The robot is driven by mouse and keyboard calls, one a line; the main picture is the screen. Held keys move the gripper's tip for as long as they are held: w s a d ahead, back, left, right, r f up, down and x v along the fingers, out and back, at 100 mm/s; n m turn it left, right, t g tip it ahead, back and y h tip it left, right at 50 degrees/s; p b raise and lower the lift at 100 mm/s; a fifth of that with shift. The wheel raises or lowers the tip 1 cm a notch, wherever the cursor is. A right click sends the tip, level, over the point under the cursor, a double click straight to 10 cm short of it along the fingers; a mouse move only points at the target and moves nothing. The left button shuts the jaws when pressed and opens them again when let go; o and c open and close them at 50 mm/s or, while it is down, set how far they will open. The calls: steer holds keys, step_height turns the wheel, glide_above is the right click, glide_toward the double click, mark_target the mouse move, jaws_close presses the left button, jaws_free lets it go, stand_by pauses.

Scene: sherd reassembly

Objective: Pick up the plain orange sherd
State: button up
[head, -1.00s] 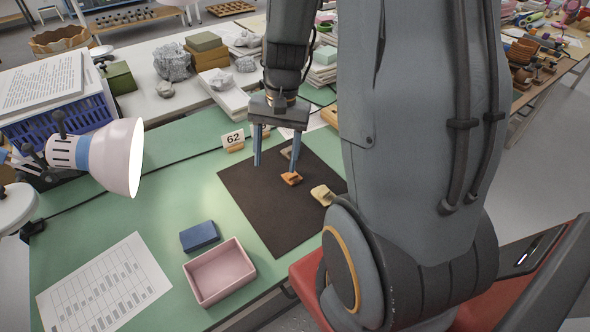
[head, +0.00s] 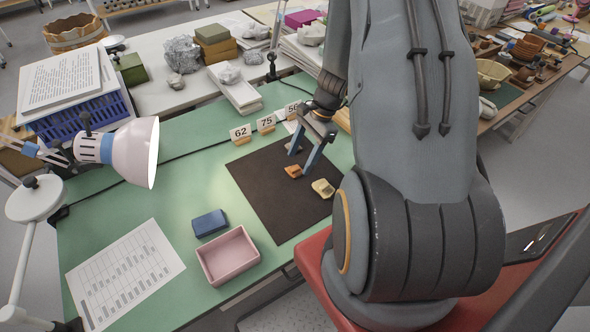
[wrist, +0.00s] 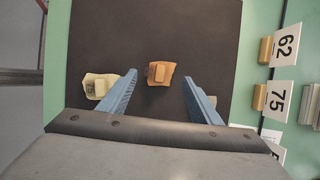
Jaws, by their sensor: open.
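In the wrist view the orange sherd (wrist: 160,73) sits ahead of and between the fingertips, apart from both. My gripper (head: 303,160) is open and empty above the mat, close to the sherd; its blue fingers also show in the wrist view (wrist: 160,85). Something pale is mostly hidden behind the right finger.
Number cards 62 (head: 240,133) and 75 (head: 266,122) stand along the mat's far edge, with another beside them. A pink tray (head: 229,257) and a blue box (head: 209,223) stand left of the mat. A lamp (head: 135,152) overhangs the table's left side.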

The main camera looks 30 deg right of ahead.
mark_target(295, 168)
steer(key=shift+p+x, duration=0.35)
steer(key=shift+x, duration=1.2)
steer(key=shift+a+r, duration=0.1)
steer(key=c, duration=1.1)
steer(key=shift+r, duration=0.15)
